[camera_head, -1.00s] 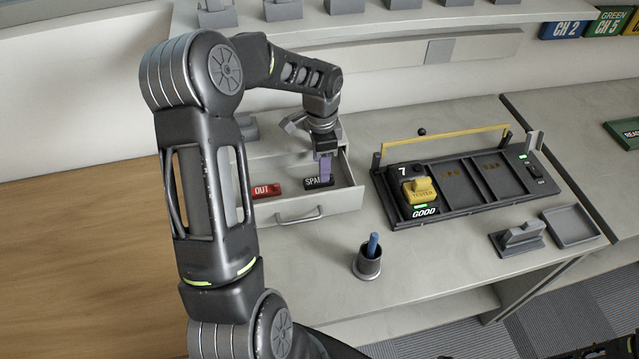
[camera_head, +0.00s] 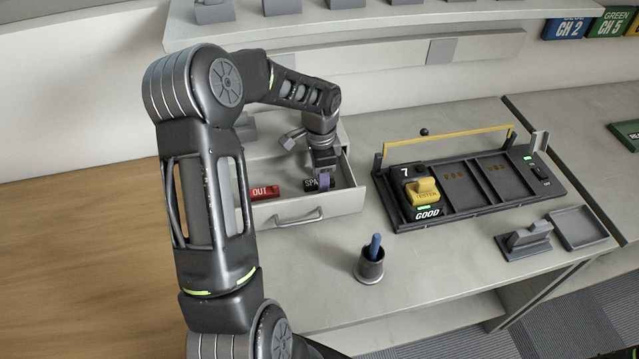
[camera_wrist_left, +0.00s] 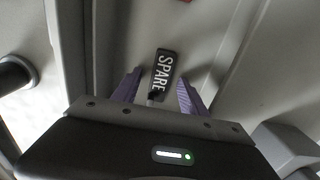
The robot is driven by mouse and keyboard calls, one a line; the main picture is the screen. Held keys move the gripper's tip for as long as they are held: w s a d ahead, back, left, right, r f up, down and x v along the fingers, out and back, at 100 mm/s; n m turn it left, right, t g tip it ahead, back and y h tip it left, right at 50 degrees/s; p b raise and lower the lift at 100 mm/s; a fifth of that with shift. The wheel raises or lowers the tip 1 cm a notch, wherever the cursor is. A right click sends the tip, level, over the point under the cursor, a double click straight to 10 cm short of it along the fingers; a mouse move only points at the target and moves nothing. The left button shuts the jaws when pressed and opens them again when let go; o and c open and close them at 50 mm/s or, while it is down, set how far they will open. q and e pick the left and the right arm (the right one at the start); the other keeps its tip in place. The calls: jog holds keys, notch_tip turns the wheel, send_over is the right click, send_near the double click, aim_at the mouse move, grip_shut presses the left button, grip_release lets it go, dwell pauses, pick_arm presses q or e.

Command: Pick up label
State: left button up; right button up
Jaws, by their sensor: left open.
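A black label reading SPARE (camera_wrist_left: 163,73) lies in the open drawer (camera_head: 345,199), and it also shows in the head view (camera_head: 311,184), partly hidden by my gripper. A red label reading OUT (camera_head: 264,192) lies to its left in the same drawer. My left gripper (camera_head: 324,181) is down inside the drawer at the SPARE label. In the wrist view its two purple fingers (camera_wrist_left: 158,95) are open, one on each side of the label's near end, with gaps showing between them and the label. My right gripper is not clearly in view.
A dark rack (camera_head: 470,208) with a yellow tester unit (camera_head: 426,190) stands right of the drawer. A cup (camera_head: 369,265) holding a blue pen stands in front. A grey stamp-like block (camera_head: 524,240) and an empty tray (camera_head: 578,228) lie at right.

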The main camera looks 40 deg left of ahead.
pick_arm(q)
jog(key=shift+c, duration=0.2)
grip_shut()
dwell(0.4)
